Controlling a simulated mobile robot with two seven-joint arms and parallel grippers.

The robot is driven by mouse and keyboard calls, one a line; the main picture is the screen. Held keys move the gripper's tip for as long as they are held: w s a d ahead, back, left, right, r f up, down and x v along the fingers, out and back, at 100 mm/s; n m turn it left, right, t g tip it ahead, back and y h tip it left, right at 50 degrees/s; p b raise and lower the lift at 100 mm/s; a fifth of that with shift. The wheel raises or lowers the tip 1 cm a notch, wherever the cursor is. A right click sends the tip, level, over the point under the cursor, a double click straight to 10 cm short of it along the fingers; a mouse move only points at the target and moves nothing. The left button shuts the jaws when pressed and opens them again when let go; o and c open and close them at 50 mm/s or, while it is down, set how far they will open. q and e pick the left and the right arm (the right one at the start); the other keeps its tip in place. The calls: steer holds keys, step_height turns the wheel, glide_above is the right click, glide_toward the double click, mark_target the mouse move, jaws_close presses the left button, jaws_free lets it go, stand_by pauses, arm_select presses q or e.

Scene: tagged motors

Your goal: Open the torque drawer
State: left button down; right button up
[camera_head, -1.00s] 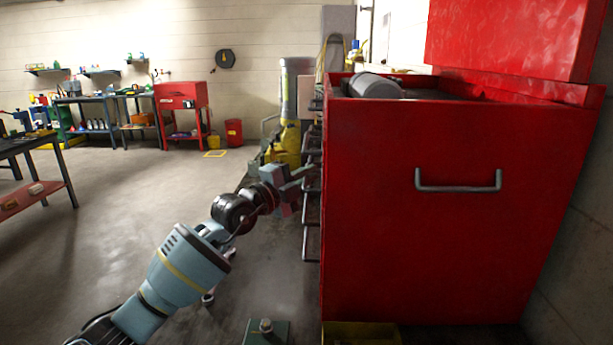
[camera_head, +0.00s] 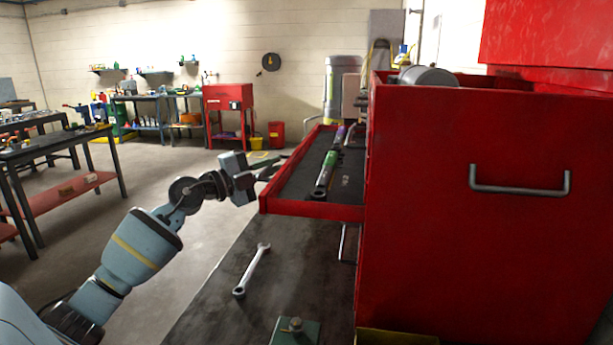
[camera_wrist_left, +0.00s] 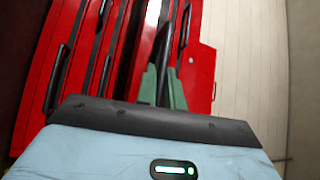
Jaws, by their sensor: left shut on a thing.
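The red tool chest (camera_head: 455,230) fills the right of the head view. One drawer (camera_head: 312,210) is pulled out to the left from its front. Its dark inside holds a green-handled tool (camera_head: 327,172) and a purple-tipped one (camera_head: 340,135) further back. My left gripper (camera_head: 274,170) is at the drawer's outer front edge, shut on the drawer handle, which the fingers mostly hide in the head view. In the left wrist view the greenish fingers (camera_wrist_left: 162,88) close in on a dark bar in front of the red drawer fronts (camera_wrist_left: 90,60). My right gripper is not in view.
A wrench (camera_head: 252,268) lies on a dark surface (camera_head: 215,310) below the drawer. A green block (camera_head: 295,332) is at the bottom edge. Workbenches (camera_head: 55,150) stand at left, a red cabinet (camera_head: 228,100) at the back. Floor between is clear.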

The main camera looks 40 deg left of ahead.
arm_select(q)
steer(key=s+a, duration=0.5)
steer(key=a, duration=0.3)
steer(key=shift+a+b, duration=0.2)
steer(key=shift+b, duration=0.25)
steer(key=c, duration=1.5)
jaws_free()
steer(key=shift+s, duration=0.2)
steer(key=shift+b+v, duration=0.3)
steer(key=shift+v, duration=3.5)
